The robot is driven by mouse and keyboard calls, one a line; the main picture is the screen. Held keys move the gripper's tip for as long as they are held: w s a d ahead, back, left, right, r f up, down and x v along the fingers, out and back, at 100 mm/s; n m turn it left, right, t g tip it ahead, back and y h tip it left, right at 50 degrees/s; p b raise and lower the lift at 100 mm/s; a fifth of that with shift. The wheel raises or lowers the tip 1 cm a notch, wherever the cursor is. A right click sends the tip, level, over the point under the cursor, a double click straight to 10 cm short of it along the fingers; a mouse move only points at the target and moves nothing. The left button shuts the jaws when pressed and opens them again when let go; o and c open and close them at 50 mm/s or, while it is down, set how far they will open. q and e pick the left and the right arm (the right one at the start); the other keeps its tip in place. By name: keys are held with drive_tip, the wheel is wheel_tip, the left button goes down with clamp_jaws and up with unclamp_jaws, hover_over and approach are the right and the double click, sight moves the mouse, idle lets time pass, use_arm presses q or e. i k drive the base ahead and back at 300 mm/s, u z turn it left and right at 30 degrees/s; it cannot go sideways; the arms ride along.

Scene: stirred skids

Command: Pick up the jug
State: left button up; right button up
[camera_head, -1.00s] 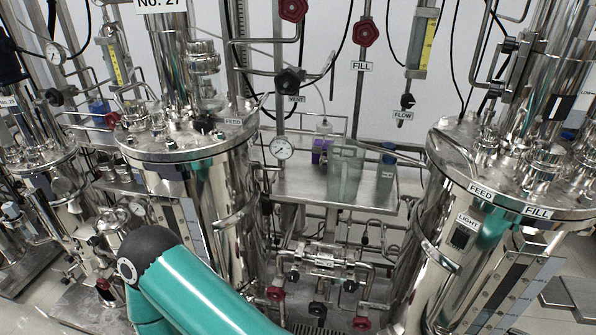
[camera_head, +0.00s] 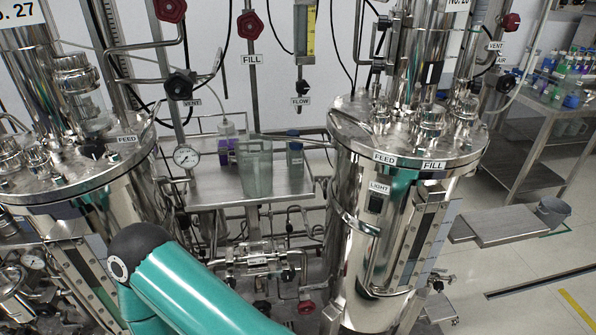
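The jug (camera_head: 257,172) is a clear, slightly greenish plastic vessel. It stands upright on a small steel shelf (camera_head: 205,190) between two large steel tanks. A teal arm link of mine with a dark joint crosses the lower left of the view, well below and in front of the shelf. Neither gripper shows, and nothing of mine touches the jug.
A purple-labelled bottle (camera_head: 225,150) stands left of the jug and a grey-blue bottle (camera_head: 295,159) right of it. The left tank (camera_head: 110,205) and right tank (camera_head: 350,220) flank the shelf. Pipes and red-handled valves (camera_head: 306,307) lie below. Open floor (camera_head: 520,270) shows at right.

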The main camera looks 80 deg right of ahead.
sight(253, 151)
drive_tip(key=u, duration=0.7)
drive_tip(key=i, duration=0.15)
drive_tip(key=z, duration=2.4)
drive_tip(key=k, duration=0.5)
drive_tip(key=z, duration=0.45)
drive_tip(key=i, duration=0.5)
drive_tip(key=u, duration=0.3)
